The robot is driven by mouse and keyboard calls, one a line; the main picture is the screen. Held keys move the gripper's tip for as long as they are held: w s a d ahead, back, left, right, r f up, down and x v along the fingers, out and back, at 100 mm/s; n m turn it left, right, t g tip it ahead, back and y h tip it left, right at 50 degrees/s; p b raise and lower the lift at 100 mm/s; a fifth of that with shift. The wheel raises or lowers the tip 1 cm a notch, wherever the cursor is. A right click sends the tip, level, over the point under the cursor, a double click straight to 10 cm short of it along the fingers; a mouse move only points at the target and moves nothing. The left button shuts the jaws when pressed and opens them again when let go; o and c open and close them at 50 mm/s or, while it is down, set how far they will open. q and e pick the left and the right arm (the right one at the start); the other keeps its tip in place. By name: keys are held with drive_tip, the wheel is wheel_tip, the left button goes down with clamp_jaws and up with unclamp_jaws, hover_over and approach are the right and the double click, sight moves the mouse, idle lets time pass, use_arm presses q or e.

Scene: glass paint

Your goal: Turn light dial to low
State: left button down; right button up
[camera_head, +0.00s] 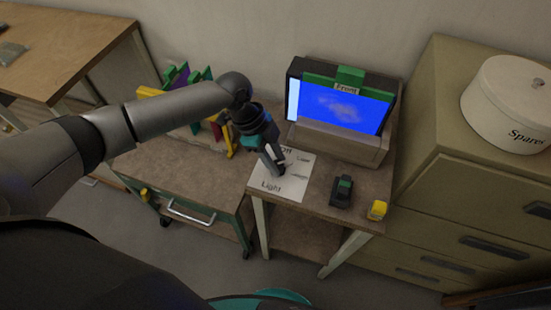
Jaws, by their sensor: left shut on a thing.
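A white card (295,187) lies on the small table, with "Light" printed at its near edge, "Off" at its far edge and small words at its right side. My left gripper (279,168) reaches down over the middle of this card. Its fingers are shut on the light dial, which is mostly hidden between and behind them. I cannot read the dial's pointer from here. My right gripper is out of view.
Behind the card stands a box with a lit blue panel (345,108) and a green frame labelled "Front".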

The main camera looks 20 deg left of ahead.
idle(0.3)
use_arm(q)
drive_tip(key=c, duration=0.5)
unclamp_jaws()
drive_tip(key=p+v, duration=0.1)
drive_tip(key=v, duration=1.4)
drive_tip(key=shift+r, duration=0.1)
